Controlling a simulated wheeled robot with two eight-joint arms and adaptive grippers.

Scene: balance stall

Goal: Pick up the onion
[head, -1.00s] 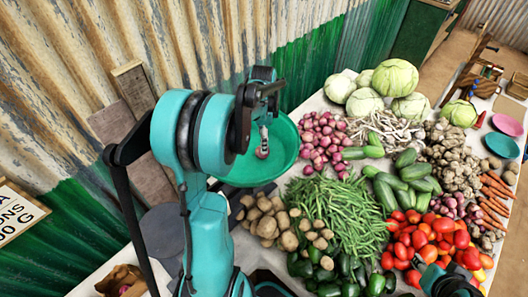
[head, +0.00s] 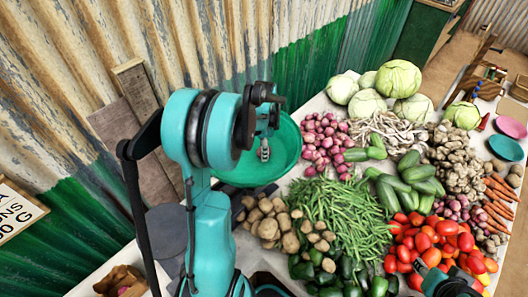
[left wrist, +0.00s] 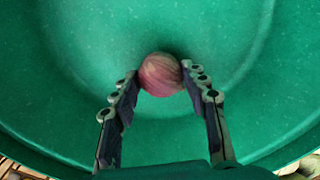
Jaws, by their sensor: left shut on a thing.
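A pinkish-red onion (left wrist: 160,75) is between the fingertips of my left gripper (left wrist: 159,84) in the left wrist view, with a finger against each side. The green bowl (left wrist: 285,60) lies behind and around it. In the head view my left gripper (head: 264,150) hangs over the green bowl (head: 284,150), and the onion is not clearly visible there. Whether the onion touches the bowl's bottom, I cannot tell.
Red onions (head: 325,140) are piled right of the bowl. Potatoes (head: 268,222), green beans (head: 342,212), tomatoes (head: 440,240) and cabbages (head: 394,80) crowd the table. A corrugated wall (head: 210,50) stands close behind the bowl. A paper bag (head: 122,282) is at the lower left.

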